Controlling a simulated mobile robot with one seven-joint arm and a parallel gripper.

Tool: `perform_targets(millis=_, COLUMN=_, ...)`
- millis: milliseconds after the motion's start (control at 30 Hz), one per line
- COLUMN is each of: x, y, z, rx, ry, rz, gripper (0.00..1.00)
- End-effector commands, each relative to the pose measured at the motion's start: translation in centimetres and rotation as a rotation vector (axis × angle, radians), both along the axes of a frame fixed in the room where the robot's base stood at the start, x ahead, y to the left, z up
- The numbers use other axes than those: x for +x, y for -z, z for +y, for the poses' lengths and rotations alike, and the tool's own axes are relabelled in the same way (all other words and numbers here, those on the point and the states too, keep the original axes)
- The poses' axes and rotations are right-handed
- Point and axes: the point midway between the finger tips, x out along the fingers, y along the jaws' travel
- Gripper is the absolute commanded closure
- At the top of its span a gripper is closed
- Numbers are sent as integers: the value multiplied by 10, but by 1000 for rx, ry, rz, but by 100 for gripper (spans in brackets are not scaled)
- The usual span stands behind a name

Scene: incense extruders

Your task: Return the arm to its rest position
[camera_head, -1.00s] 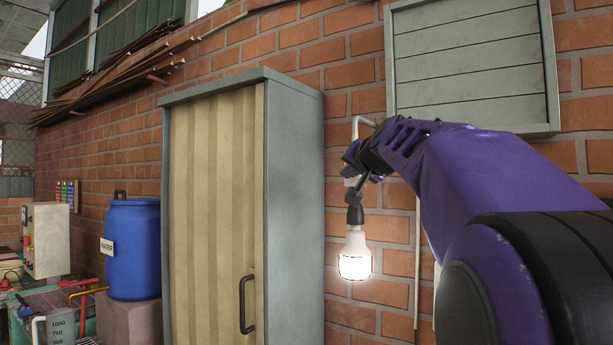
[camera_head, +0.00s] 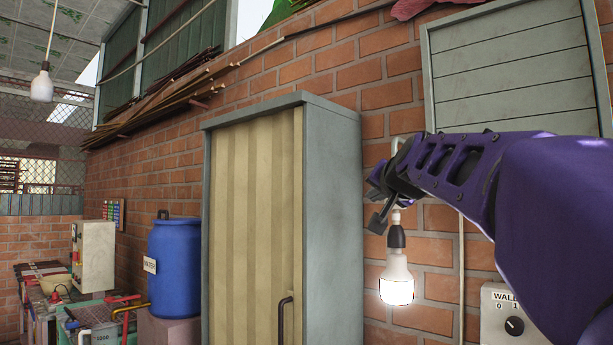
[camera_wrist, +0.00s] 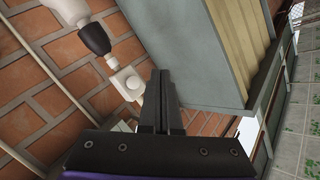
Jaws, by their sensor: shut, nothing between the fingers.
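My gripper (camera_head: 379,215) is at the end of my purple arm, in front of the brick wall and to the right of the cabinet in the head view. In the wrist view the two dark fingers (camera_wrist: 163,92) lie together, shut and empty. A lit bulb (camera_head: 396,278) hangs just below and beside my gripper in the picture. The bulb's white end and dark socket (camera_wrist: 96,38) show at the upper left in the wrist view; I cannot tell whether my gripper touches it.
A tall grey cabinet (camera_head: 334,200) with a cream door stands left of my arm. A blue water barrel (camera_head: 174,265) and a cluttered bench (camera_head: 90,318) are further left. A wall switch box (camera_head: 513,322) is at the lower right. A second bulb (camera_head: 41,86) hangs at the upper left.

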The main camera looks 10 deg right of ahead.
Motion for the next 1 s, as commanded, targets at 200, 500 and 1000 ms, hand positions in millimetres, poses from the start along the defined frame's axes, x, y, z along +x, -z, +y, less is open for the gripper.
perform_targets(millis=200, x=-5, y=-4, z=1, rx=-1, ry=3, rz=-7, gripper=100)
perform_targets(millis=500, x=2, y=-3, z=-9, rx=1, ry=5, rz=-7, gripper=100)
perform_targets(millis=1000, x=39, y=-3, z=-53, rx=0, ry=2, rz=-4, gripper=100)
